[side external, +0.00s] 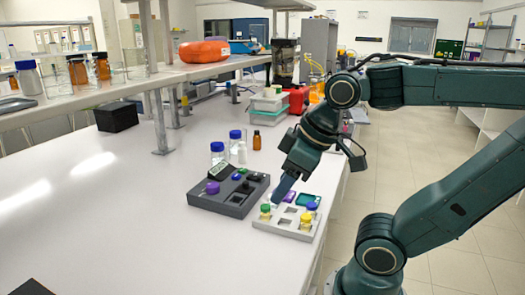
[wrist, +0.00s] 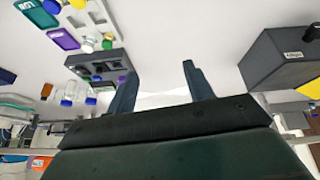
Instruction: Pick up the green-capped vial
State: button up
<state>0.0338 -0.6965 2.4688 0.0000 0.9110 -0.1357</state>
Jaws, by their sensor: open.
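A pale grey rack (side external: 272,228) stands near the table's right edge and holds small vials.
A dark grey instrument (side external: 232,208) with a purple cap (side external: 212,187) stands left of the rack. Blue-capped bottles (side external: 217,153) and an amber bottle (side external: 257,140) stand behind. A black box (side external: 117,117) is farther back left. The left front of the table is mostly clear.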

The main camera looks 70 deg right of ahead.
jog(key=n+g, duration=0.5)
jog(key=n, duration=1.1)
send_over(266, 206)
notch_tip(266, 206, down, 5)
jog(key=shift+r, duration=0.1)
jog(key=shift+f, duration=4.3)
jog(key=shift+f, duration=2.6)
jog(key=shift+c, duration=0.2)
